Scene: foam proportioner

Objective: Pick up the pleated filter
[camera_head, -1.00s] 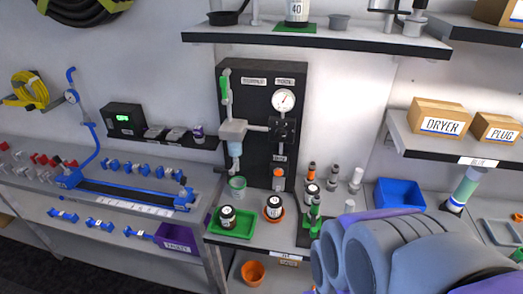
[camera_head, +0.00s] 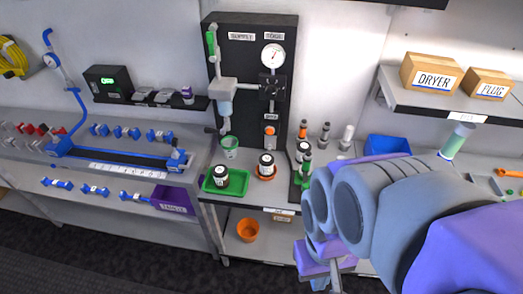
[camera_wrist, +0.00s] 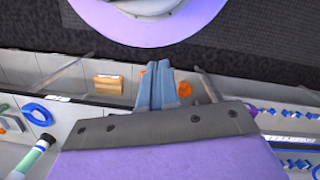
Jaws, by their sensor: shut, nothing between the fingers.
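I cannot pick out a pleated filter for certain in either view. A cylinder with a green band and a pale top (camera_head: 457,139) stands on the right part of the bench; a similar cylinder shows at the lower left of the wrist view (camera_wrist: 30,158). My gripper (camera_wrist: 157,82) is shut and empty, its two blue-grey fingers together. In the wrist view it is apart from the bench objects. My grey and purple arm covers the lower right of the head view and hides part of the bench.
The bench holds a green tray (camera_head: 216,188) with a dark jar, and a blue bin (camera_head: 388,147). A black gauge panel (camera_head: 250,75) stands behind. Boxes marked DRYER (camera_head: 431,74) and PLUG (camera_head: 487,84) sit on a right shelf. An orange pot (camera_head: 248,230) is on the lower shelf.

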